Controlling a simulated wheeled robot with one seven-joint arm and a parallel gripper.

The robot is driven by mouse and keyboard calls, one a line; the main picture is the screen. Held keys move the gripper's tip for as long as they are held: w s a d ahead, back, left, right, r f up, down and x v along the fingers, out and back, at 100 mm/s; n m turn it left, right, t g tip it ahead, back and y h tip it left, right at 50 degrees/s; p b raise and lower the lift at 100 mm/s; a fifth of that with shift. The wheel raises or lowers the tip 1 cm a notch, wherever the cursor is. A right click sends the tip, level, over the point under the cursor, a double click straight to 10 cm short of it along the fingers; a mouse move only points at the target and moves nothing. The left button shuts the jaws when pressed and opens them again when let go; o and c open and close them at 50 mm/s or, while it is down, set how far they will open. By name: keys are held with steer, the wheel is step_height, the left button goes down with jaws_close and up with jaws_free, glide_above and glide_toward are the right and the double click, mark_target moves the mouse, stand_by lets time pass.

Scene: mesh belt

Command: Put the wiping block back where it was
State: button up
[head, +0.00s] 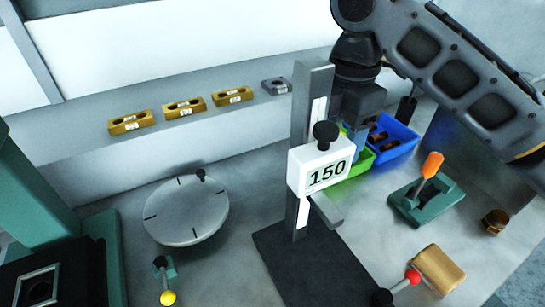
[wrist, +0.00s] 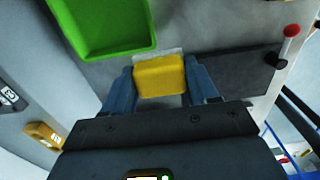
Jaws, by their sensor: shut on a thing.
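My gripper (wrist: 161,76) is shut on a yellow block, the wiping block (wrist: 160,80), in the wrist view. The block sits between the two blue fingers and has a pale strip along its far edge. In the head view my gripper (head: 357,142) is behind the upright gauge, beside the green bin. The gauge hides the held block there. I cannot tell how high the block is above the bench.
The gauge (head: 318,167) marked 150 stands on a dark base. Green (head: 361,160) and blue (head: 404,139) bins are behind it. A round plate (head: 186,211) lies left. A tan block (head: 438,269), red-knobbed lever (head: 411,277) and orange-handled switch (head: 430,168) are at right.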

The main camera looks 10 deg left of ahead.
glide_above(280, 172)
step_height(280, 172, down, 7)
steer(key=shift+r, duration=0.2)
steer(key=shift+f, duration=2.05)
steer(key=shift+f, duration=0.15)
steer(key=o, duration=1)
step_height(280, 172, up, 12)
steer(key=shift+r+b, duration=0.15)
steer(key=shift+b, duration=0.2)
